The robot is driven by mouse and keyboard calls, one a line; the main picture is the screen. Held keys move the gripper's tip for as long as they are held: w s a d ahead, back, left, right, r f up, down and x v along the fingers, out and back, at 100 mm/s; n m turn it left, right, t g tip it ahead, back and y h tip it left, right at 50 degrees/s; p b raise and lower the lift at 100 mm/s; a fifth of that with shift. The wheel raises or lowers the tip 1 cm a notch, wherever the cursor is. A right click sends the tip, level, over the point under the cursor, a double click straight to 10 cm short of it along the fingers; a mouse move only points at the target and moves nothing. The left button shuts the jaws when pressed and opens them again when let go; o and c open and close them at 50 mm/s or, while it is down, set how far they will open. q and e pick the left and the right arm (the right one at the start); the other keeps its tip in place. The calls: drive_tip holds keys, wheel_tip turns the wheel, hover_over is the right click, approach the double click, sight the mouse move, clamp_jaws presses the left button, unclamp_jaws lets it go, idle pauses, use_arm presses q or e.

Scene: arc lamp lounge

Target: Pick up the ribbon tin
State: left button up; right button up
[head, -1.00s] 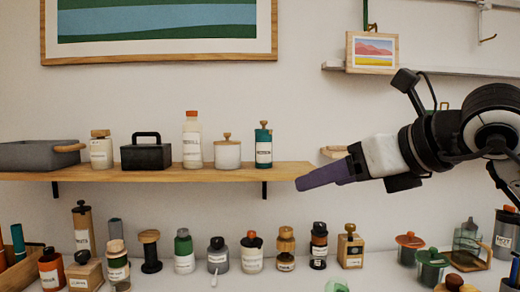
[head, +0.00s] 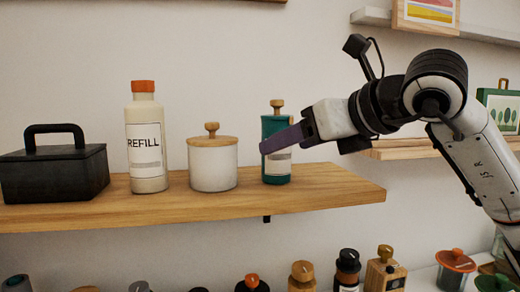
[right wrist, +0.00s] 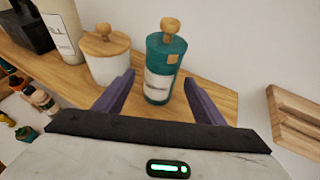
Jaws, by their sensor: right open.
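The ribbon tin, a teal cylinder with a wooden knob and a white label (head: 276,178), stands upright near the right end of the wooden shelf. My right gripper (head: 272,142) reaches in from the right, and its purple fingers hide part of the tin. In the right wrist view the tin (right wrist: 163,60) shows between the tips of the open fingers (right wrist: 159,78), with a gap on each side. I cannot tell how deep it sits between them. The label is partly covered in the head view. My left gripper is not in view.
A white canister with a wooden lid (head: 213,165) stands close left of the tin. A cream REFILL bottle (head: 146,145) and a black box (head: 55,168) stand further left on the shelf (head: 180,211). Several jars stand below. Another wooden shelf (head: 415,151) is on the right.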

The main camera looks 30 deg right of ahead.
sight(280, 181)
drive_tip(key=x, duration=0.3)
drive_tip(key=shift+w+a+f+p, duration=0.1)
drive_tip(key=shift+w+p, duration=0.15)
drive_tip(key=shift+p, duration=0.05)
drive_tip(key=x, duration=0.1)
drive_tip(key=p+x, duration=0.1)
drive_tip(key=x, duration=0.3)
drive_tip(key=shift+w+r+p, duration=0.2)
drive_tip(key=shift+r+p, duration=0.15)
drive_tip(key=shift+p, duration=0.05)
drive_tip(key=shift+w+f, duration=0.1)
drive_tip(key=shift+w, duration=0.05)
drive_tip(key=c, duration=1.3)
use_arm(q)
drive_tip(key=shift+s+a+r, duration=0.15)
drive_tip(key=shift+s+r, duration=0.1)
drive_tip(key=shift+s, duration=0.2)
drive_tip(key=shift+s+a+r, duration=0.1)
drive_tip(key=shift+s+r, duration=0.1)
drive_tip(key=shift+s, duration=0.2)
